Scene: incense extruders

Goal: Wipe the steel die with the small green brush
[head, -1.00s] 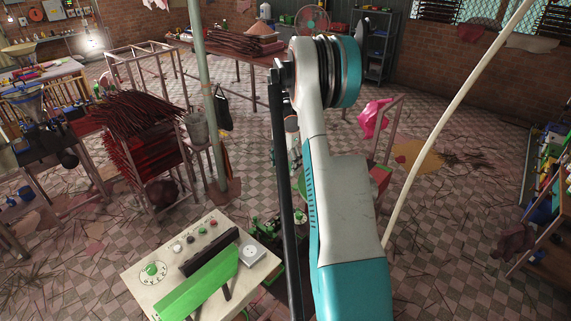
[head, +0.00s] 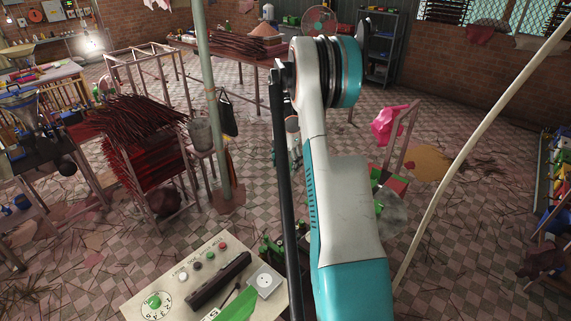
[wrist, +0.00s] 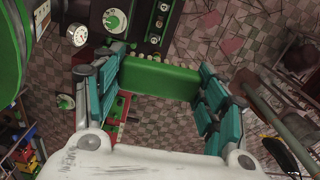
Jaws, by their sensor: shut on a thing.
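In the wrist view my gripper (wrist: 157,80), with its teal fingers, is closed on the sides of a green block (wrist: 160,79), which looks like the body of the small green brush. Below and behind the block are a red and green thing and floor tiles, partly covered by the fingers. In the head view my arm covers the gripper and the block. I cannot make out the steel die with certainty in either view.
A cream control panel (head: 165,274) with knobs and a dark bar stands at the front, left of my arm. A rack of dark red sticks (head: 135,112) and a green post (head: 211,100) stand beyond it. A pale pole (head: 480,150) slants at right. Littered tiled floor lies between.

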